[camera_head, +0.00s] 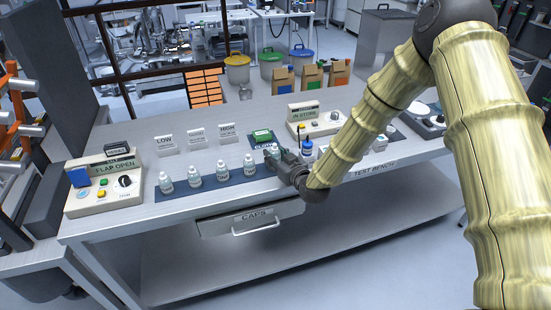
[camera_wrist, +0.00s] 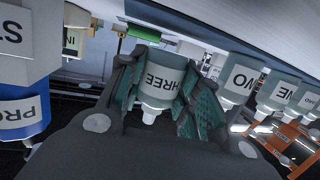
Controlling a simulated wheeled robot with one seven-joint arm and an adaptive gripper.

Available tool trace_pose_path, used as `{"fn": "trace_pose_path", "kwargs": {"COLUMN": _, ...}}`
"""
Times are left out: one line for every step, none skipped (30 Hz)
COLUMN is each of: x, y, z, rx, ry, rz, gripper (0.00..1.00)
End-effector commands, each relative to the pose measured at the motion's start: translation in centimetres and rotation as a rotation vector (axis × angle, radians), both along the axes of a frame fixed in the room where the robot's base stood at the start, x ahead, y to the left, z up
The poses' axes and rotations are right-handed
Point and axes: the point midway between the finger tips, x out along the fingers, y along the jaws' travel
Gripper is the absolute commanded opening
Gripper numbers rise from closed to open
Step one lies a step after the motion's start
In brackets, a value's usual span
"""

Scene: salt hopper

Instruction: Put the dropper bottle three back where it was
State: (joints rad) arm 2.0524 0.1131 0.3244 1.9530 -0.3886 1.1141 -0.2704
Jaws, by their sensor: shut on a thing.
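My gripper (camera_head: 279,161) is shut on dropper bottle three (camera_wrist: 160,77). In the wrist view, which is rolled nearly upside down, the bottle's THREE label shows between the green-lined fingers, with its dropper tip pointing down in the picture. In the head view my gripper is at the right end of the row of dropper bottles, over the dark blue mat (camera_head: 208,187), and mostly hides bottle three. I cannot tell whether its base touches the mat. Bottle two (camera_wrist: 240,80) stands beside it, apart from the fingers; in the head view the nearest row bottle (camera_head: 249,166) is to the left.
LOW, GOOD and HIGH signs (camera_head: 196,137) stand behind the row. A flap box (camera_head: 104,187) is at the left. The CAPS drawer (camera_head: 250,217) is below the bench top.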

Motion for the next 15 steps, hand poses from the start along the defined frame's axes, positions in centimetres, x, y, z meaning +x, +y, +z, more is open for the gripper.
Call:
{"fn": "trace_pose_path", "kwargs": {"x": 0.0, "y": 0.0, "z": -0.3, "rx": 0.000, "ry": 0.001, "rz": 0.000, "gripper": 0.10}}
{"fn": "trace_pose_path", "kwargs": {"x": 0.0, "y": 0.0, "z": -0.6, "rx": 0.000, "ry": 0.002, "rz": 0.000, "gripper": 0.10}}
{"fn": "trace_pose_path", "kwargs": {"x": 0.0, "y": 0.0, "z": -0.9, "rx": 0.000, "ry": 0.002, "rz": 0.000, "gripper": 0.10}}
{"fn": "trace_pose_path", "kwargs": {"x": 0.0, "y": 0.0, "z": -1.1, "rx": 0.000, "ry": 0.001, "rz": 0.000, "gripper": 0.10}}
{"fn": "trace_pose_path", "kwargs": {"x": 0.0, "y": 0.0, "z": -1.3, "rx": 0.000, "ry": 0.001, "rz": 0.000, "gripper": 0.10}}
{"fn": "trace_pose_path", "kwargs": {"x": 0.0, "y": 0.0, "z": -1.5, "rx": 0.000, "ry": 0.000, "rz": 0.000, "gripper": 0.10}}
{"fn": "trace_pose_path", "kwargs": {"x": 0.0, "y": 0.0, "z": -1.6, "rx": 0.000, "ry": 0.000, "rz": 0.000, "gripper": 0.10}}
{"fn": "trace_pose_path", "kwargs": {"x": 0.0, "y": 0.0, "z": -1.7, "rx": 0.000, "ry": -0.001, "rz": 0.000, "gripper": 0.10}}
{"fn": "trace_pose_path", "kwargs": {"x": 0.0, "y": 0.0, "z": -1.7, "rx": 0.000, "ry": -0.001, "rz": 0.000, "gripper": 0.10}}
{"fn": "trace_pose_path", "kwargs": {"x": 0.0, "y": 0.0, "z": -1.8, "rx": 0.000, "ry": -0.001, "rz": 0.000, "gripper": 0.10}}
{"fn": "trace_pose_path", "kwargs": {"x": 0.0, "y": 0.0, "z": -1.8, "rx": 0.000, "ry": -0.001, "rz": 0.000, "gripper": 0.10}}
{"fn": "trace_pose_path", "kwargs": {"x": 0.0, "y": 0.0, "z": -1.8, "rx": 0.000, "ry": -0.001, "rz": 0.000, "gripper": 0.10}}
{"fn": "trace_pose_path", "kwargs": {"x": 0.0, "y": 0.0, "z": -1.8, "rx": 0.000, "ry": -0.001, "rz": 0.000, "gripper": 0.10}}
{"fn": "trace_pose_path", "kwargs": {"x": 0.0, "y": 0.0, "z": -1.8, "rx": 0.000, "ry": -0.001, "rz": 0.000, "gripper": 0.10}}
{"fn": "trace_pose_path", "kwargs": {"x": 0.0, "y": 0.0, "z": -1.8, "rx": 0.000, "ry": -0.001, "rz": 0.000, "gripper": 0.10}}
